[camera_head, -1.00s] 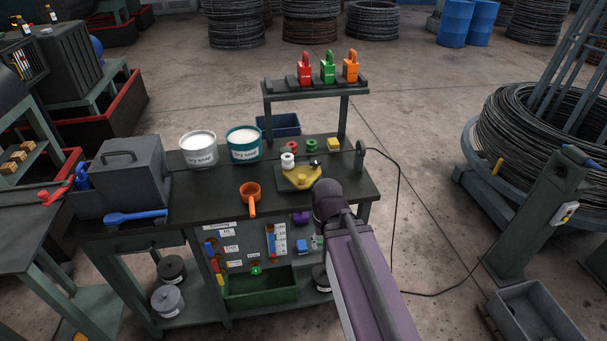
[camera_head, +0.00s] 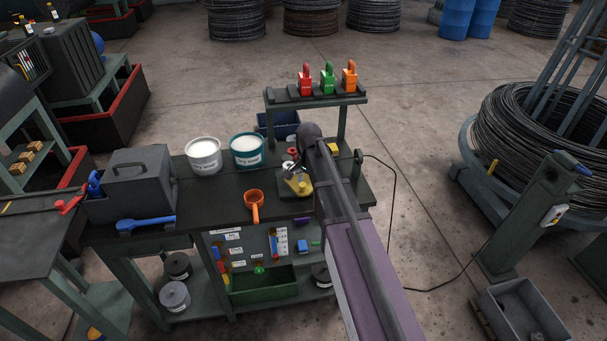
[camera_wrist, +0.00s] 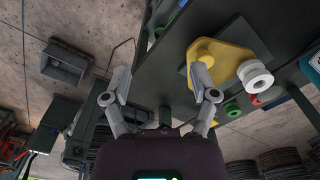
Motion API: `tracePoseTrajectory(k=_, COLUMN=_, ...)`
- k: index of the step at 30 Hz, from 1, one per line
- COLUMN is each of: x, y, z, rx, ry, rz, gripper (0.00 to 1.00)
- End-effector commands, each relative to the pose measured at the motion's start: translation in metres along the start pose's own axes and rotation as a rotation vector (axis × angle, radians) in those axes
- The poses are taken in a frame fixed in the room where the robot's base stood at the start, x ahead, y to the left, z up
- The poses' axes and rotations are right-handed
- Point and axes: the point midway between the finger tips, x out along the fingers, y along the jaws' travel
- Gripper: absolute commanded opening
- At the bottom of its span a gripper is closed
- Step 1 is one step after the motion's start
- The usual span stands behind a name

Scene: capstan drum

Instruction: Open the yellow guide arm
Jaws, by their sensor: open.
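The yellow guide arm (camera_wrist: 232,58) is a flat yellow piece with a white roller (camera_wrist: 257,75) at one end. It sits on a dark square plate (camera_wrist: 252,36) on the workbench. In the head view a part of the guide arm (camera_head: 304,188) shows; my own arm and gripper hide the rest. My gripper (camera_wrist: 160,83) is open, with nothing between its fingers. In the wrist view its right fingertip overlaps the edge of the yellow piece; I cannot tell if they touch. The left finger is clear of it.
On the bench (camera_head: 222,188) stand a white tub (camera_head: 204,157), a teal tub (camera_head: 246,151), an orange scoop (camera_head: 254,204) and a grey box (camera_head: 130,183). A raised shelf (camera_head: 318,95) with red, green and orange padlocks rises behind. A wire coil (camera_head: 520,135) stands right.

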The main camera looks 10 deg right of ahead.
Motion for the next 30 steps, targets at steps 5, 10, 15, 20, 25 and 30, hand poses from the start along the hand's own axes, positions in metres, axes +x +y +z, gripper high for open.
tracePoseTrajectory(k=5, x=-0.033, y=-0.046, z=-0.038, rx=0.233, ry=0.0, rz=0.0, gripper=0.76)
tracePoseTrajectory(k=10, x=-0.045, y=-0.067, z=-0.055, rx=0.373, ry=0.0, rz=0.0, gripper=0.76)
tracePoseTrajectory(k=15, x=-0.047, y=-0.072, z=-0.06, rx=0.424, ry=0.0, rz=0.0, gripper=0.76)
tracePoseTrajectory(k=20, x=-0.046, y=-0.071, z=-0.06, rx=0.428, ry=0.0, rz=0.0, gripper=0.76)
tracePoseTrajectory(k=25, x=-0.046, y=-0.071, z=-0.06, rx=0.427, ry=0.0, rz=0.0, gripper=0.76)
tracePoseTrajectory(k=30, x=-0.043, y=-0.071, z=-0.06, rx=0.427, ry=0.0, rz=0.0, gripper=0.76)
